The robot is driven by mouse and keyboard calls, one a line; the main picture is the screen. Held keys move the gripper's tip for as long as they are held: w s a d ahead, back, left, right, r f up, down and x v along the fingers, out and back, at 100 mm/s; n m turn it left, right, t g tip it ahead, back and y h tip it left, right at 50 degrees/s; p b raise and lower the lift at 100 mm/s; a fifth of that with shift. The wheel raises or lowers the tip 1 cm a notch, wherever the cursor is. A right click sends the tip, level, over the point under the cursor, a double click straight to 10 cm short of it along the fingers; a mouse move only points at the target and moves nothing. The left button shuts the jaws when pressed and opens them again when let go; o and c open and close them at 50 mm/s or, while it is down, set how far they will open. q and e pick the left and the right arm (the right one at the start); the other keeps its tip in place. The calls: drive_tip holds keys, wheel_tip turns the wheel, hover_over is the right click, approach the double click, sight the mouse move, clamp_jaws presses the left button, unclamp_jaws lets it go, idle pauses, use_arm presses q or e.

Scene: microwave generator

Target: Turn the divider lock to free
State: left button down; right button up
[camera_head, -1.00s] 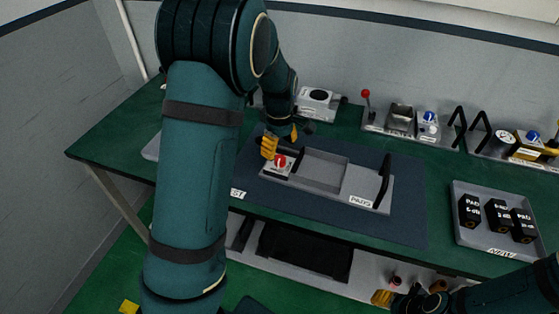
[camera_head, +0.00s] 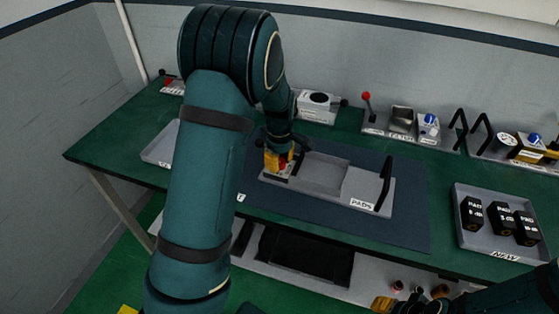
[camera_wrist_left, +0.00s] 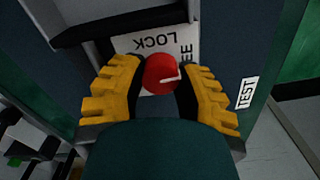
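The divider lock is a red round knob (camera_wrist_left: 163,73) with a white pointer line, on a white plate (camera_wrist_left: 128,43) marked LOCK and a partly hidden word ending in EE. In the left wrist view the pointer line lies toward the right. The knob also shows in the head view (camera_head: 282,167), at the left end of the grey divided tray (camera_head: 322,172). My left gripper (camera_head: 280,160) is down at the knob, its yellow fingers on both sides and seemingly touching it. My right gripper (camera_head: 408,301) is low at the bottom right, partly cut off; its opening is unclear.
The tray lies on a dark mat (camera_head: 408,215) and has a black handle (camera_head: 385,175) at its right end. A grey bin (camera_head: 487,237) with black blocks stands at right. A red-topped lever (camera_head: 366,105) and other fixtures line the back.

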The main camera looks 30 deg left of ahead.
use_arm(q)
drive_tip(key=shift+m+p, duration=0.3)
drive_tip(key=shift+m, duration=0.4)
drive_tip(key=c, duration=0.6)
unclamp_jaws()
wheel_tip(320, 180, up, 12)
